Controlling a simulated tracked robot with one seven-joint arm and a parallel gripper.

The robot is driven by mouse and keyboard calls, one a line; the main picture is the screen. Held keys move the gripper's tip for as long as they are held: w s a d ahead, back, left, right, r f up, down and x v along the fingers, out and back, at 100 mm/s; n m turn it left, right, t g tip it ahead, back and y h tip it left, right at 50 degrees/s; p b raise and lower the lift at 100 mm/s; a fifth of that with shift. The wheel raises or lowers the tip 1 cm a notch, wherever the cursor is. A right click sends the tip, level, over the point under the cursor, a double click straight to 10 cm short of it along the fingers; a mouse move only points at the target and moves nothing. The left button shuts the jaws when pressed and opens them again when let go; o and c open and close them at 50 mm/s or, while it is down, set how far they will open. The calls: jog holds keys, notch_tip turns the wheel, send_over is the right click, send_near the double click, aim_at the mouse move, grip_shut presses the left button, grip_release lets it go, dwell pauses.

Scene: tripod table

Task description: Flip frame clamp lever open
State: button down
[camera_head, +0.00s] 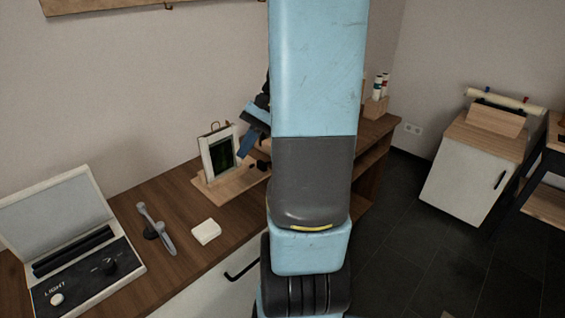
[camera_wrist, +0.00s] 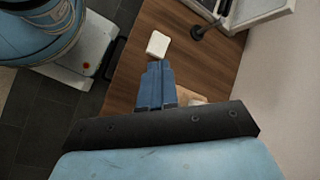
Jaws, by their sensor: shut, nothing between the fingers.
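A white frame (camera_head: 207,154) with a dark green picture stands upright on a light wooden base (camera_head: 207,190) on the bench. A small black part (camera_head: 262,166) shows beside the frame, near my arm; I cannot tell if it is the clamp lever or how it is set. My gripper (camera_head: 243,152) is just right of the frame, partly hidden by my arm. In the wrist view its blue fingers (camera_wrist: 157,66) are together and empty. A bit of the wooden base (camera_wrist: 188,95) shows beside them, mostly hidden by the gripper.
On the brown bench (camera_head: 175,200) lie a white block (camera_head: 206,232) and a grey-handled tool (camera_head: 157,229). An open light box (camera_head: 70,240) stands at the left. A holder with bottles (camera_head: 376,106) is at the far end. The wall is close behind the frame.

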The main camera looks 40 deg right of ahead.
jog(key=d+f+m+t+y, duration=0.5)
jog(key=d+f+m+t, duration=0.5)
jog(key=d, duration=0.5)
jog(key=s+d+f+m+t+h, duration=0.5)
jog(key=s+d+f+m+t, duration=0.2)
jog(key=d+f, duration=0.5)
jog(key=shift+s+f+m+t+h, duration=0.3)
jog(key=shift+s+m, duration=0.1)
jog(key=shift+s, duration=0.1)
jog(key=x, duration=0.9)
jog(key=shift+w+a, duration=0.1)
jog(key=shift+w, duration=0.1)
jog(key=shift+w+a+r, duration=0.8)
jog(key=shift+w+r, duration=0.1)
jog(key=shift+r, duration=0.2)
jog(key=shift+w+a+r, duration=0.3)
jog(key=shift+r, duration=0.15)
